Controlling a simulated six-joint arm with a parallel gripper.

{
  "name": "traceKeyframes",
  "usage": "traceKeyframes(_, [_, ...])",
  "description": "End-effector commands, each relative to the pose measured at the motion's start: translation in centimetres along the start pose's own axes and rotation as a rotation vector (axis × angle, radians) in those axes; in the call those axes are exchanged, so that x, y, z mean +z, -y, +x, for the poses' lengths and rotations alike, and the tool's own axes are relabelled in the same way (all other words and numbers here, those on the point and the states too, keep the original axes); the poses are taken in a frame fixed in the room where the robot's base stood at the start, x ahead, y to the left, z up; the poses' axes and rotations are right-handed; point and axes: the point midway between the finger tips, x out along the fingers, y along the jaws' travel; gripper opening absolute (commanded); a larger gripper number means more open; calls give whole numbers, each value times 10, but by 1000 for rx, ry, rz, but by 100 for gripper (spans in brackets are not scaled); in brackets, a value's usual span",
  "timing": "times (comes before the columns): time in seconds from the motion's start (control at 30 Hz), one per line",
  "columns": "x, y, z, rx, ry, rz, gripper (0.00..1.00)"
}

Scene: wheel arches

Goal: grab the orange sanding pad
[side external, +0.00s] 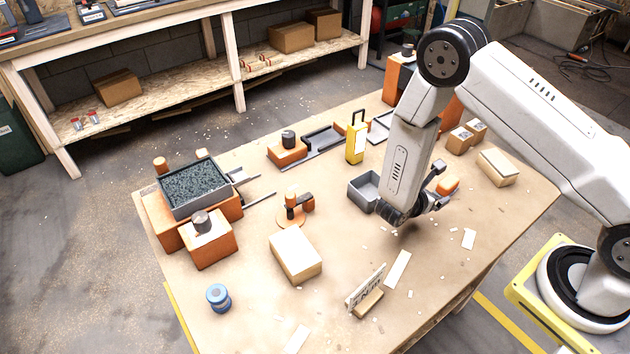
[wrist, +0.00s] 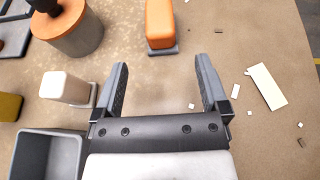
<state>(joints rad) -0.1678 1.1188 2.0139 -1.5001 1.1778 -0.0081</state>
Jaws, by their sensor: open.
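The orange sanding pad (wrist: 160,22) is a rounded orange block on a thin grey base, at the top of the wrist view. In the side external view the pad (side external: 449,184) lies on the table just right of my gripper (side external: 438,188). In the wrist view my gripper (wrist: 163,64) is open, with nothing between its fingers. The pad is beyond the fingertips, roughly in line with the gap between them, and apart from them.
A grey open bin (wrist: 45,157) and a white block on a grey base (wrist: 67,88) are left of my gripper. White scraps (wrist: 267,86) lie to the right, where the table is mostly bare.

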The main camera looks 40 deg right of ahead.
Motion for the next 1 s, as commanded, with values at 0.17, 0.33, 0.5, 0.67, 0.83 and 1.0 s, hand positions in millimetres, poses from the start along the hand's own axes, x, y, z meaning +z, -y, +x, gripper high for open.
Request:
traceKeyframes(0.17, [-1, 0, 1, 5, 3, -4, 94])
traceKeyframes(0.33, [-1, 0, 10, 0, 2, -3, 94])
traceKeyframes(0.5, [-1, 0, 23, 1, 1, -2, 94])
traceKeyframes(0.67, [-1, 0, 27, 2, 1, -2, 94])
traceKeyframes(0.83, [-1, 0, 29, 1, 1, -2, 94])
traceKeyframes(1.0, [-2, 1, 41, -1, 1, -2, 94])
